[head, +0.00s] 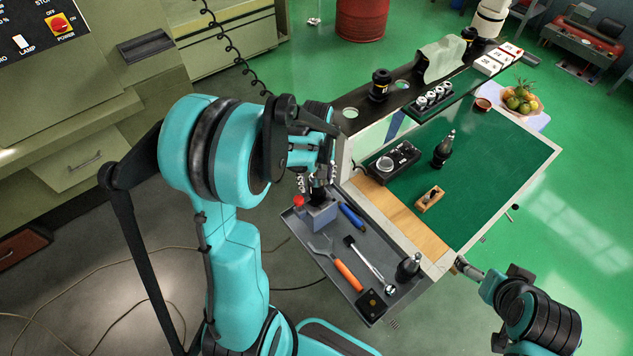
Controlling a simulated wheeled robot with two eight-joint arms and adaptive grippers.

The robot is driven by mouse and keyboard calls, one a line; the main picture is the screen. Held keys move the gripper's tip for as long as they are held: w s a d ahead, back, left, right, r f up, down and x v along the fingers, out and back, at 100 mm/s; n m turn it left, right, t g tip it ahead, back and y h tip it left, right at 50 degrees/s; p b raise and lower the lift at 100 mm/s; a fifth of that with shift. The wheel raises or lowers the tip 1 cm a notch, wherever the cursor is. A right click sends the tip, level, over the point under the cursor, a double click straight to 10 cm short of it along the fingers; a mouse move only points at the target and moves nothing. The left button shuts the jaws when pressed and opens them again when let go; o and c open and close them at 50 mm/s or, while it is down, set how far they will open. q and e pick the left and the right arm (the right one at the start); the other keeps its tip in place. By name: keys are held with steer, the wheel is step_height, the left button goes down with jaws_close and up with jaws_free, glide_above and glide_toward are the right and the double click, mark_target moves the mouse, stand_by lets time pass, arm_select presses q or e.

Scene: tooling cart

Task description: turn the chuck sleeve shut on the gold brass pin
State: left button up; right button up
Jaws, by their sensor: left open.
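A grey block (321,216) stands on the shelf at the cart's near-left side. A dark upright chuck (318,196) rises from its top. My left gripper (317,181) points down over the block with its fingers open around the upper part of the chuck. The fingers and hand hide most of the chuck sleeve. I cannot make out a gold brass pin there. My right gripper (466,268) is low at the right, by the cart's near corner, away from the block. Its fingers are too small to read.
The grey shelf (318,253) also holds a red-topped item (298,202), a blue-handled tool (352,216), an orange-handled tool (348,275) and a black tool holder (408,268). The green mat (490,180) bears another holder (443,150) and a small wooden block (430,200).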

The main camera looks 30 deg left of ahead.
arm_select(q)
steer(key=shift+f, duration=0.35)
steer(key=c, duration=1.2)
steer(key=shift+o, duration=0.2)
